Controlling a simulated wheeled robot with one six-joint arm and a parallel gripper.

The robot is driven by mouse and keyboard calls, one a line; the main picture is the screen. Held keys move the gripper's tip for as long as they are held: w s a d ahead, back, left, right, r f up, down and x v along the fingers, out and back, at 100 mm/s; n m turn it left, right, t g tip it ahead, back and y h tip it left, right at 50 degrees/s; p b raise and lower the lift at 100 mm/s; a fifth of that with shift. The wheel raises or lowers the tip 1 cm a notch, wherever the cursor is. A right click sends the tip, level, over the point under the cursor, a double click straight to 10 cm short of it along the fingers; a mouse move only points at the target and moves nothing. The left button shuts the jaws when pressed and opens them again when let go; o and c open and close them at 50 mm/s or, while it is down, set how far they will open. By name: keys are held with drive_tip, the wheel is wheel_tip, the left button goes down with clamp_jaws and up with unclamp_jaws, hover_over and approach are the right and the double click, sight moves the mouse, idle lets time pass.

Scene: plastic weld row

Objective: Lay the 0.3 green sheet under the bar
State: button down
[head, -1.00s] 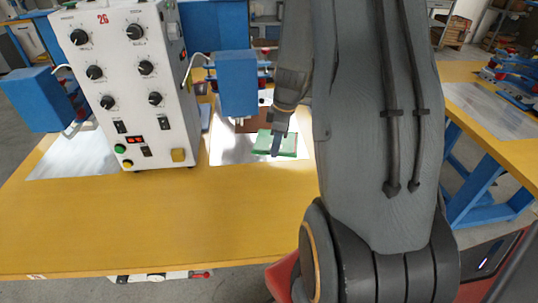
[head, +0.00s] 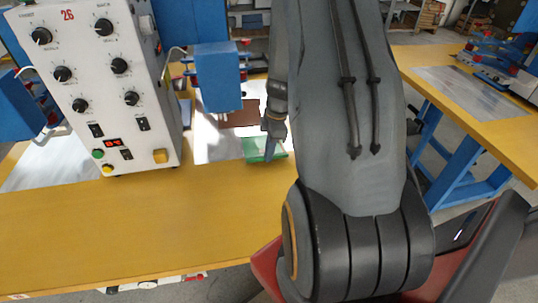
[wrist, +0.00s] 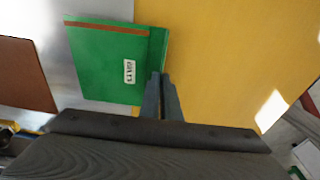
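The green sheet (head: 256,149) has a brown stripe along one edge, a darker raised-looking strip on its right side and a white label. It shows large in the wrist view (wrist: 105,65), where the label is too small to read surely. My gripper (head: 268,150) is at the sheet's right part; its narrow fingers (wrist: 161,78) are close together on the dark strip and appear to pinch it. The sheet lies over the right front edge of the metal plate (head: 212,148) and over the table. The bar is not clearly seen; a blue welding head (head: 217,78) stands behind the sheet.
A brown sheet (head: 240,116) lies on the plate behind the green one; it also shows in the wrist view (wrist: 22,75). A white control box (head: 100,90) stands to the left. The yellow table (head: 130,220) is clear in front. Another table (head: 490,130) stands right.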

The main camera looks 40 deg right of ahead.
drive_tip(key=shift+f, duration=0.7)
drive_tip(key=shift+f, duration=0.1)
drive_tip(key=c, duration=2)
unclamp_jaws()
wheel_tip(320, 180, up, 11)
drive_tip(key=d+b, duration=0.2)
drive_tip(key=s+a+r+m, duration=0.2)
drive_tip(key=s+a+m, duration=0.1)
drive_tip(key=a, duration=0.5)
drive_tip(key=s+a+r+m+h, duration=0.1)
drive_tip(key=s+a+m, duration=0.2)
drive_tip(key=a+m, duration=0.2)
drive_tip(key=s+a+r+m, duration=0.2)
drive_tip(key=s+a+m, duration=0.2)
drive_tip(key=a, duration=0.7)
drive_tip(key=shift+a+r+m+h, duration=0.3)
drive_tip(key=shift+a+m, duration=0.1)
drive_tip(key=shift+w, duration=0.1)
drive_tip(key=shift+c, duration=0.2)
